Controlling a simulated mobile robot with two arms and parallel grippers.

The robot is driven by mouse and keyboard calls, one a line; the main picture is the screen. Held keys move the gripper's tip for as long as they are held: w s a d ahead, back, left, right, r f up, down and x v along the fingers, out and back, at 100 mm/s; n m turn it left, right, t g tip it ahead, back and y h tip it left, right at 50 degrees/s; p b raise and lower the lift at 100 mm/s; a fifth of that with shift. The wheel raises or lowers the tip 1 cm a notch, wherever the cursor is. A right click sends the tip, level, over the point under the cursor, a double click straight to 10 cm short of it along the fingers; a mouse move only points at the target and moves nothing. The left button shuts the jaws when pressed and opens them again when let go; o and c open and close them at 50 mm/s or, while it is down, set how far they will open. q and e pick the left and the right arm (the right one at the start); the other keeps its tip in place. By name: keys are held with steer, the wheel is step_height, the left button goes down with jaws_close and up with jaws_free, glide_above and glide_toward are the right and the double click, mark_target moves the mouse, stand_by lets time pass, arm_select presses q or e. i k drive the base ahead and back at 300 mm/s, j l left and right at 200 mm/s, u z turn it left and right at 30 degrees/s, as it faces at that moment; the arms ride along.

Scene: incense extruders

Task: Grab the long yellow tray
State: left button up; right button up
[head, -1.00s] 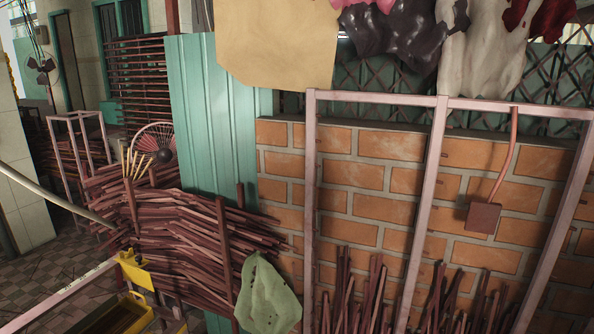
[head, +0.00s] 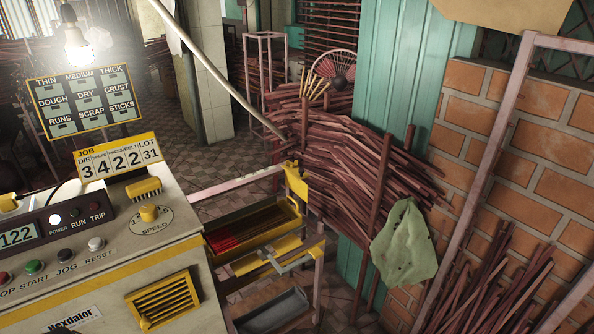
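A long yellow tray (head: 290,211) is in the head view, right of the beige machine, held in a pale pink metal frame. Red sticks (head: 232,241) lie in its near left part. A yellow bar with a grey bracket (head: 272,257) crosses in front of it. I cannot tell whether that bar belongs to the tray. Neither of my grippers is in view.
The beige machine (head: 110,262) with buttons and a yellow speed knob (head: 149,212) fills the lower left. A grey tray (head: 275,308) sits low below the yellow one. Stacked brown sticks (head: 360,165), a green cloth (head: 405,245) and a brick wall (head: 535,130) stand right.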

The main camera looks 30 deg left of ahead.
mark_target(224, 243)
steer(key=u, duration=1.35)
